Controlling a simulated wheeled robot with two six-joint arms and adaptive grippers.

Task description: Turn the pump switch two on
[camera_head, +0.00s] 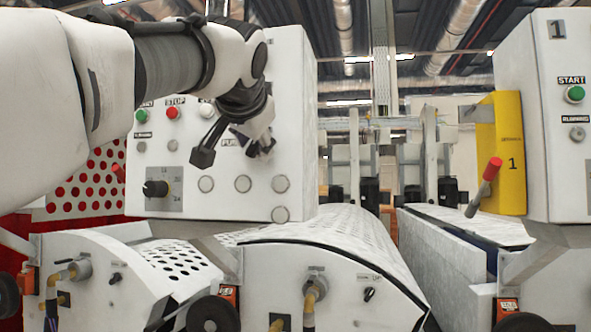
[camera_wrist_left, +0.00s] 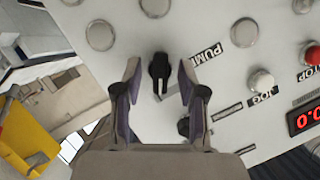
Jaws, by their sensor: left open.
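A black pump knob (camera_wrist_left: 158,68) sits on the white control panel near a "PUMP" label in the left wrist view. A second dark knob (camera_wrist_left: 183,127) is mostly hidden beside the right finger. I cannot read which is number two. My left gripper (camera_wrist_left: 160,82) is open, with its fingertips on either side of the first knob; contact cannot be told. In the head view my left gripper (camera_head: 235,152) is in front of the panel (camera_head: 215,205) and hides the knobs. My right gripper is not in view.
The panel has a green button (camera_head: 141,115), a red stop button (camera_head: 172,112), a black dial (camera_head: 155,188) and several round grey caps. Rollers with a curved white cover (camera_head: 330,235) lie below. A second panel (camera_head: 566,170) stands at right, beside a yellow box with a red-handled lever (camera_head: 490,172).

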